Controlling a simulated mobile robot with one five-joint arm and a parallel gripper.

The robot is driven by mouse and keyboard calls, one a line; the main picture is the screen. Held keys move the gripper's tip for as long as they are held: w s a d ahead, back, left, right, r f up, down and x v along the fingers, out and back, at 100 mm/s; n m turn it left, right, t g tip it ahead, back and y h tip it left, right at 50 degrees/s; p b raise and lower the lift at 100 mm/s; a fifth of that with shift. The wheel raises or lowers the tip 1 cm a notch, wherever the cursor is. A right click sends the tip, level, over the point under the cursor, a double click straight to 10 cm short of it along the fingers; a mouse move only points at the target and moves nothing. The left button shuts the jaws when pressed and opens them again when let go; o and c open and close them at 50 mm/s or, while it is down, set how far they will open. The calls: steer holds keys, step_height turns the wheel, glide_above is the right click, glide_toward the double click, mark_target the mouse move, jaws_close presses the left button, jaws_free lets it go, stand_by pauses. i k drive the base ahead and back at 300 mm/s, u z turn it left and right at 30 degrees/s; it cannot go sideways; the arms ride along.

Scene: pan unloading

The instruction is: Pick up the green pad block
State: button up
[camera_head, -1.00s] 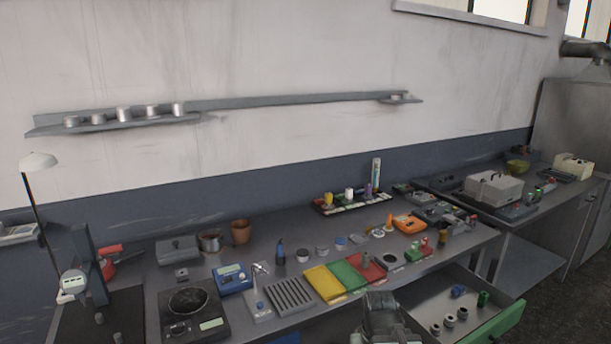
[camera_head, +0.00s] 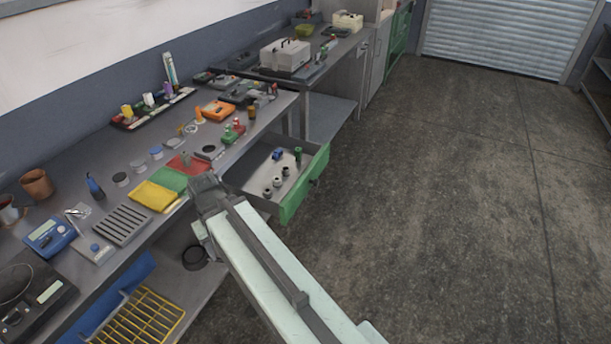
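The green pad (camera_head: 168,179) lies flat on the workbench between a yellow pad (camera_head: 153,195) and a red pad (camera_head: 195,164). A small dark upright block (camera_head: 184,159) stands near the border of the green and red pads; I cannot tell which pad it rests on, nor make out its colour well. No separate block is clear on the green pad's visible part. My gripper (camera_head: 205,187) is at the far end of my pale arm, just right of the green pad at the bench's front edge in the picture. Its fingers cannot be made out.
An open drawer (camera_head: 292,208) with several small parts juts out right of my gripper. A slotted grey rack (camera_head: 122,224) and a blue device (camera_head: 50,237) sit left of the pads. Cups and small parts crowd the bench behind. A yellow rack (camera_head: 145,318) is below. The floor at right is clear.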

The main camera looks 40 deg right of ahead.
mark_target(298, 154)
steer(key=u, duration=3.3)
steer(key=k, duration=1.65)
steer(key=z, duration=0.25)
